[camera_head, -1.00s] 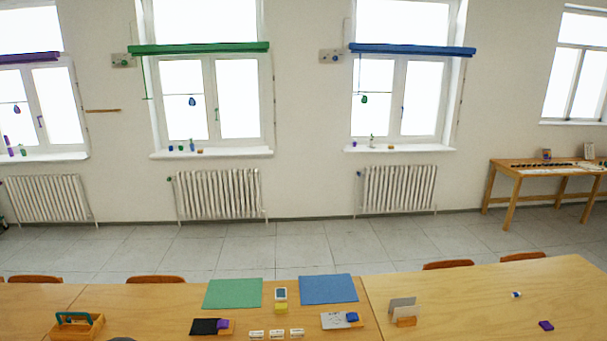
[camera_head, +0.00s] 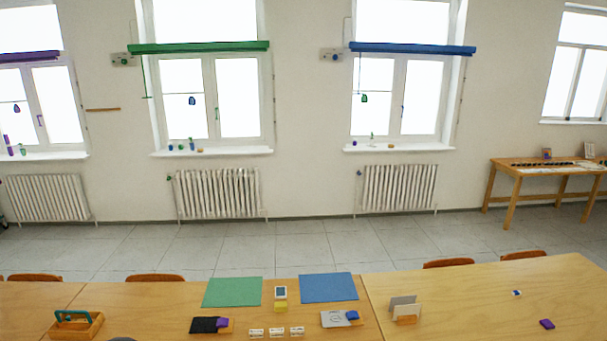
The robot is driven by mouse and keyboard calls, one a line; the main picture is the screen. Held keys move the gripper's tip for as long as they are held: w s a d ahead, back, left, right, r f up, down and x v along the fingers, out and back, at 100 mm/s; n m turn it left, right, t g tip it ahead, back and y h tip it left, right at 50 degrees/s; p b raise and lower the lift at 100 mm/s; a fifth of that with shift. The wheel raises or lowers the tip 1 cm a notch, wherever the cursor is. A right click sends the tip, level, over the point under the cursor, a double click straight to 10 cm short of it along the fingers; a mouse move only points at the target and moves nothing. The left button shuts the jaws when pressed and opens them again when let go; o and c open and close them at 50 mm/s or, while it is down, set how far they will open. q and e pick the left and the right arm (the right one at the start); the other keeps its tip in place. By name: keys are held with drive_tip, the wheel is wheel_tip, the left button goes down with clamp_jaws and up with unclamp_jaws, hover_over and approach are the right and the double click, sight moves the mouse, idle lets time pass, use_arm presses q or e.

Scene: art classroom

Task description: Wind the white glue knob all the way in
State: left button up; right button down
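I cannot make out a white glue knob in the head view. Small white boxes or cards (camera_head: 277,333) lie in a row at the front of the middle table, too small to identify as glue. A wooden caddy (camera_head: 76,325) with a teal handle stands at the left; its contents are not clear. Neither of my grippers is in view.
Wooden tables (camera_head: 470,300) run along the front, with a green mat (camera_head: 233,292), a blue mat (camera_head: 329,288), a black pad (camera_head: 204,325) and a card holder (camera_head: 405,309). Chairs (camera_head: 155,278) stand behind. The tiled floor (camera_head: 300,246) beyond is clear. A side table (camera_head: 545,172) stands at the right wall.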

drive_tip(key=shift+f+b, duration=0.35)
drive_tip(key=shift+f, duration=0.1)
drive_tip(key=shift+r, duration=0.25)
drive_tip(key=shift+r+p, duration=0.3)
drive_tip(key=shift+p, duration=0.1)
idle(0.3)
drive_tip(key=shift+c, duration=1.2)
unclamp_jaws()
